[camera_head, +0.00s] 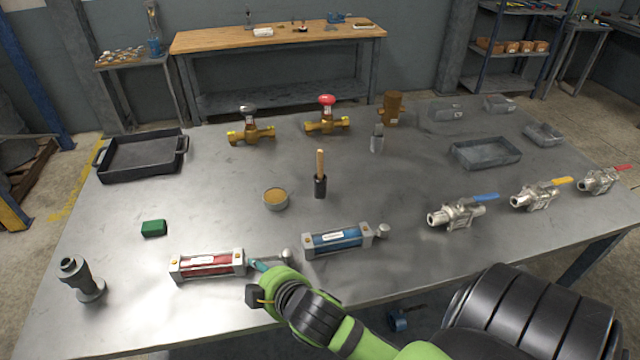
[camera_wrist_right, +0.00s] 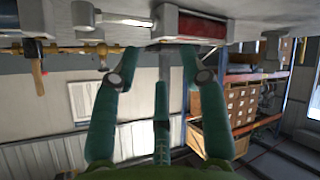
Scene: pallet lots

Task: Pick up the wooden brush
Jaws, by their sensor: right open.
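The wooden brush (camera_head: 320,172) stands upright near the middle of the metal table, with its pale wooden handle up and its dark end on the tabletop. What looks like its handle (camera_wrist_right: 38,72) shows at the left of the right wrist view, which appears upside down. My right gripper (camera_head: 259,266) is at the table's front, beside the red cylinder's rod and in front and left of the brush, well apart from it. In the wrist view its teal fingers (camera_wrist_right: 160,76) are spread with nothing between them. My left gripper is not in view.
A round tin (camera_head: 275,199) stands left of the brush. A green block (camera_head: 153,228) and a black tray (camera_head: 140,157) are at left. Silver valves (camera_head: 456,214) are at right.

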